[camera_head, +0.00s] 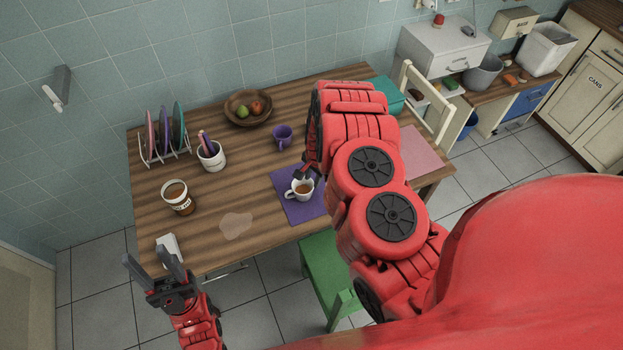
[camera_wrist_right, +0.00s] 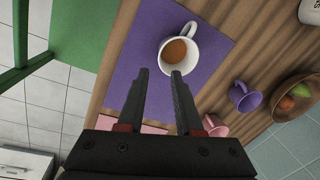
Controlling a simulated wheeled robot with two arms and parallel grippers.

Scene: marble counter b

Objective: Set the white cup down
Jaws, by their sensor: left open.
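The white cup (camera_head: 304,196) with brown liquid stands upright on the purple mat (camera_head: 285,181) on the wooden table. It also shows in the right wrist view (camera_wrist_right: 191,57), its handle toward the upper right there. My right gripper (camera_wrist_right: 160,72) is open, its fingertips right beside the cup's rim; nothing visible is clamped between the fingers. In the head view the right arm hides part of this gripper (camera_head: 306,174). My left gripper (camera_head: 148,262) is open and empty off the table's front left corner.
A purple mug (camera_head: 282,135), a fruit bowl (camera_head: 246,118), a white utensil pot (camera_head: 211,160), a plate rack (camera_head: 165,158) and a labelled jar (camera_head: 177,200) stand on the table. A spill (camera_head: 236,225) lies left of the mat. A green chair (camera_head: 325,270) stands in front.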

